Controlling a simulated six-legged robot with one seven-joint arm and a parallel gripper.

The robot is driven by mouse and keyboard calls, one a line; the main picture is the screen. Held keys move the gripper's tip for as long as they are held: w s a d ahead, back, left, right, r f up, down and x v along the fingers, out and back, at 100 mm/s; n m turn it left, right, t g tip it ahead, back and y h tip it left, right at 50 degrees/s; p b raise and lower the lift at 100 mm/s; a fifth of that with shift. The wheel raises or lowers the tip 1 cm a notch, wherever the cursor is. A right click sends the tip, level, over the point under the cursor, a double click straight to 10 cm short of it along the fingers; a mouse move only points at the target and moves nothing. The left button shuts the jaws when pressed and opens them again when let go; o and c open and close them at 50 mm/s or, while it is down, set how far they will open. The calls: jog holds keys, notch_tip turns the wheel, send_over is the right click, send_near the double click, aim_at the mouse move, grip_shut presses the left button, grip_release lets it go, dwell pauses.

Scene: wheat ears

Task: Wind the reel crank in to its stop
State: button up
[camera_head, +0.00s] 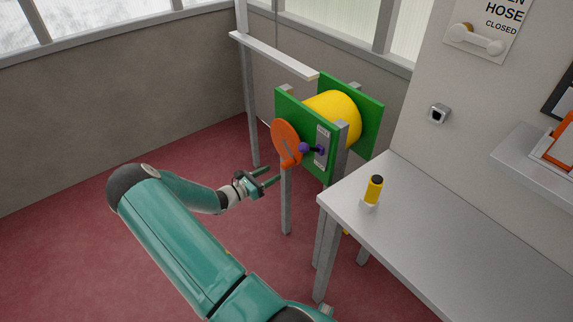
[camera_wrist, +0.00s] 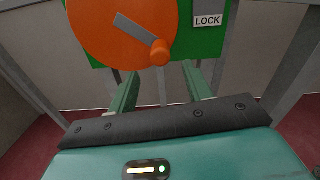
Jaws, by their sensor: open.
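The reel, a yellow drum (camera_head: 333,112) between green side plates (camera_head: 309,117), stands on grey legs. An orange crank disc (camera_head: 285,140) is on its near left side, with a grey arm and an orange knob (camera_head: 291,162) at the lower part. In the wrist view the disc (camera_wrist: 105,32) fills the top left, and its knob (camera_wrist: 160,52) is just beyond my fingertips, near the middle. My gripper (camera_head: 271,178) is open and empty, left of and slightly below the knob, apart from it. It also shows in the wrist view (camera_wrist: 160,80).
A purple lever (camera_head: 311,148) sits on a labelled plate right of the disc; LOCK reads in the wrist view. A grey table (camera_head: 440,235) with a yellow-black cylinder (camera_head: 373,189) stands at right. A white beam (camera_head: 275,55) runs above. The red floor at left is clear.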

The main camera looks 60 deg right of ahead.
aim_at(282, 168)
jog(key=x, duration=0.8)
jog(key=shift+s+d, duration=0.2)
jog(key=shift+c, duration=0.4)
grip_shut()
